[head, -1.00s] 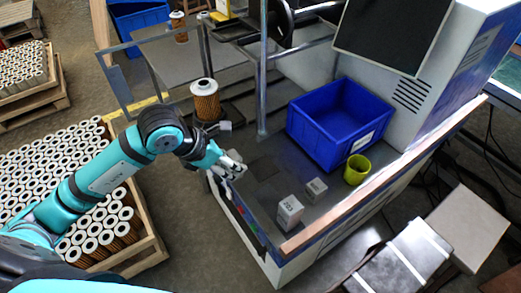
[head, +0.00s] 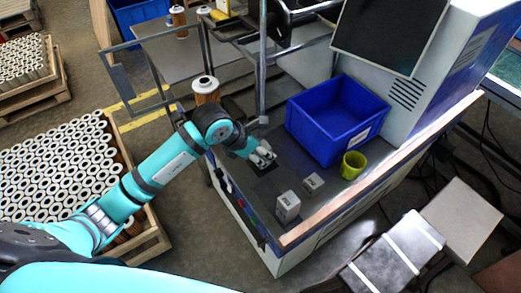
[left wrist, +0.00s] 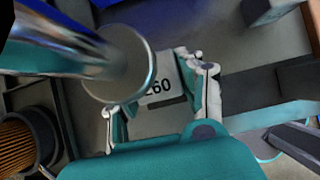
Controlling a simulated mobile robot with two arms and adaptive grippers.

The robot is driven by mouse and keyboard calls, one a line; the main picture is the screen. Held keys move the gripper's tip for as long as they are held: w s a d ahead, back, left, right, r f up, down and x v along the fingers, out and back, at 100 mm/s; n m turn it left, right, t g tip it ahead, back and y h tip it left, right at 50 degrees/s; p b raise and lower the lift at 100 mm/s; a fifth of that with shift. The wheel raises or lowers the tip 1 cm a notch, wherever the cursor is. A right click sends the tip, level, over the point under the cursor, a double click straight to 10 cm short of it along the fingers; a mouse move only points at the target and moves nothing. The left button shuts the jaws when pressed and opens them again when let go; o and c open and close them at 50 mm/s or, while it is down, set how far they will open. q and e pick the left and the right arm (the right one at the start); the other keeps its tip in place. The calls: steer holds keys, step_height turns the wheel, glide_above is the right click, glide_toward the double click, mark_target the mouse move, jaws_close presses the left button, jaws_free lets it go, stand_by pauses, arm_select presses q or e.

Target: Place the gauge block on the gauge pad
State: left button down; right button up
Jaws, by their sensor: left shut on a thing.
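My left gripper (head: 264,157) is shut on a pale grey gauge block low over the bench. In the head view the fingers hide most of the block. A dark flat patch, probably the gauge pad (head: 266,190), lies on the bench just below the gripper. I cannot tell whether the block touches the surface. My right gripper is out of view.
Two labelled blocks, a taller one (head: 287,207) and a smaller one (head: 313,182), stand right of the gripper. A blue bin (head: 337,150) and a yellow-green cup (head: 352,165) stand beyond. A metal post (head: 263,70) rises behind, near an orange filter cartridge (head: 206,92).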

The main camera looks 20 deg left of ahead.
arm_select(q)
steer(key=c, duration=1.3)
jaws_free()
steer(key=shift+f, duration=0.15)
steer(key=o, duration=0.5)
steer(key=shift+r, duration=0.3)
steer(key=b+v, duration=0.1)
steer(key=v, duration=1.1)
steer(key=shift+f, duration=0.1)
